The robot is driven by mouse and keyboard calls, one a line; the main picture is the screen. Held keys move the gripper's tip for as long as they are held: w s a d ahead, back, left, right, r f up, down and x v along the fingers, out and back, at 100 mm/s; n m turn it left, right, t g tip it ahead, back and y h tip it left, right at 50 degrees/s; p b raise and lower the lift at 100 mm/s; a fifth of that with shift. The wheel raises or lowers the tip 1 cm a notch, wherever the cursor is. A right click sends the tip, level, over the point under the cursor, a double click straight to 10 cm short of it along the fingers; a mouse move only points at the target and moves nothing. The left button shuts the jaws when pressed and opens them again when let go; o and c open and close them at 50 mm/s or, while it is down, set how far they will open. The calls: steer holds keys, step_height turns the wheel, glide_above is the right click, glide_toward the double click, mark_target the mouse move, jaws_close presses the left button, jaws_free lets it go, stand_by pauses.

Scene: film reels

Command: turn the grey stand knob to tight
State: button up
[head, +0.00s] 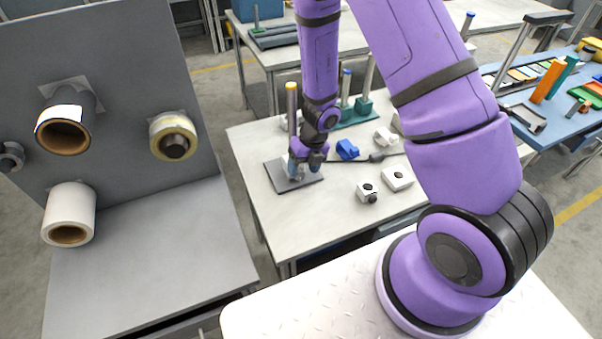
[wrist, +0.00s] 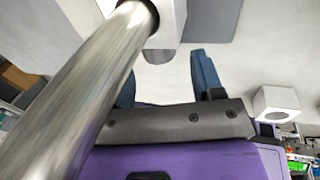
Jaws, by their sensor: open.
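The grey stand has a dark flat base (head: 277,174) and an upright metal post with a yellow top (head: 292,100), on the near left of the middle table. In the wrist view its shiny post (wrist: 85,90) crosses the left side, with a pale block (wrist: 172,18) around it at the top. My gripper (head: 303,172) is low over the base, beside the post. In the wrist view its blue-grey fingers (wrist: 165,78) are apart, with nothing seen between them.
A blue block (head: 347,150) and white blocks (head: 397,177) (head: 367,192) lie right of the stand. Teal-based posts (head: 358,112) stand behind. A grey panel (head: 120,70) with tape rolls is at left. The table's front left (head: 280,225) is clear.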

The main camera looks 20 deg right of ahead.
steer(key=shift+x, duration=1.4)
steer(key=c, duration=0.9)
